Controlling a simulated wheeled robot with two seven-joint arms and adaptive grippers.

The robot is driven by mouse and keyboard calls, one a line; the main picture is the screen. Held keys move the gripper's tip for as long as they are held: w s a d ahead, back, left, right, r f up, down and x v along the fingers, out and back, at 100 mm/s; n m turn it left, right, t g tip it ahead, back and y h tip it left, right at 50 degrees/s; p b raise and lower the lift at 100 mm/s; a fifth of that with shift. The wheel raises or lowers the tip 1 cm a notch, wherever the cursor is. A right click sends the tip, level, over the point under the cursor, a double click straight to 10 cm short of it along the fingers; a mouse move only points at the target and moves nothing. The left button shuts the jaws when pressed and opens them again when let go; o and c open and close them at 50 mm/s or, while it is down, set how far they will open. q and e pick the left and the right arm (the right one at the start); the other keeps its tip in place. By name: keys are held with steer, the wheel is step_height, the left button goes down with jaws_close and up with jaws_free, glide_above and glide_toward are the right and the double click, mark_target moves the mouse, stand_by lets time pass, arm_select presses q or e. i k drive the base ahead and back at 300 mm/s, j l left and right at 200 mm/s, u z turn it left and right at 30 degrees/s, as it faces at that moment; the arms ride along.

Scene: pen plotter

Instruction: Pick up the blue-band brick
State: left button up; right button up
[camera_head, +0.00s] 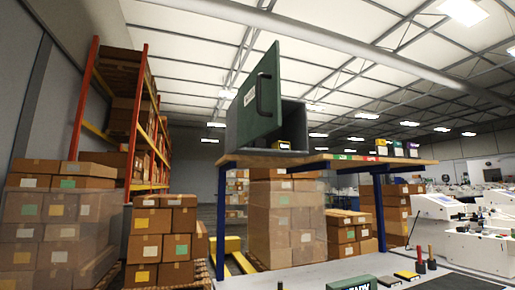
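No brick with a clearly blue band can be made out. Several small dark blocks stand in a row at the right end of the raised wooden shelf (340,159): one with a yellow top (381,147), one with a purple top (396,149) and one with a greenish top (412,150). A grey box (240,128) stands on the shelf with its green door (262,95) swung open; a small yellow-marked thing (281,145) shows inside, partly hidden. Neither of my grippers is in view.
Below the shelf, a pale worktop (300,276) carries a green lettered block (352,284), small dark-and-yellow pieces (407,276) and two upright handled tools (426,260). Blue posts (220,220) hold up the shelf. Stacked cartons (60,220) and a rack (135,120) stand behind, left.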

mark_target(260, 143)
steer(key=l+u, duration=0.15)
steer(key=l, duration=0.25)
steer(key=i+l+u, duration=0.25)
steer(key=l+u, duration=0.15)
steer(key=l, duration=0.8)
steer(key=i+l+u, duration=0.1)
steer(key=l+u, duration=0.35)
steer(key=l, duration=0.75)
steer(key=k+l+u, duration=0.1)
steer(key=l+u, duration=0.3)
steer(key=l, duration=0.85)
